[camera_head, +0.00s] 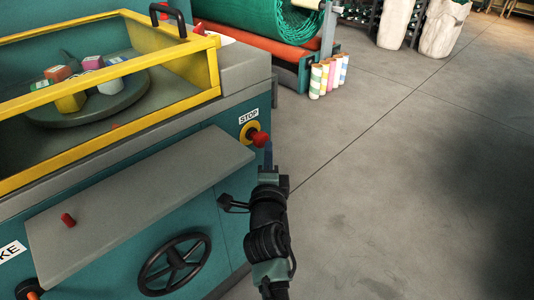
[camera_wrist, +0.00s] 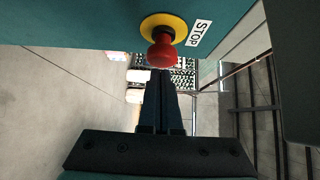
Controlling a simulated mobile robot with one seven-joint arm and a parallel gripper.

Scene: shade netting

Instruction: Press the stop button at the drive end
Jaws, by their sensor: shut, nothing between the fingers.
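The red stop button (camera_head: 260,139) sits on a yellow ring (camera_head: 248,132) on the teal machine's end panel, below a white STOP label (camera_head: 248,116). In the wrist view the red button (camera_wrist: 162,54) stands out from its yellow ring, with the STOP label (camera_wrist: 198,33) to its right. My gripper (camera_head: 268,146) is shut and empty, its fingers pointing up right beside the button. In the wrist view the fingertips (camera_wrist: 160,74) end just below the button head; I cannot tell whether they touch it.
A grey shelf (camera_head: 140,205) juts from the machine above a black handwheel (camera_head: 175,264). A yellow-framed guard (camera_head: 110,125) encloses a round turntable with several colored blocks. A green netting roll (camera_head: 265,18) and striped tubes (camera_head: 328,76) stand behind. Floor to the right is clear.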

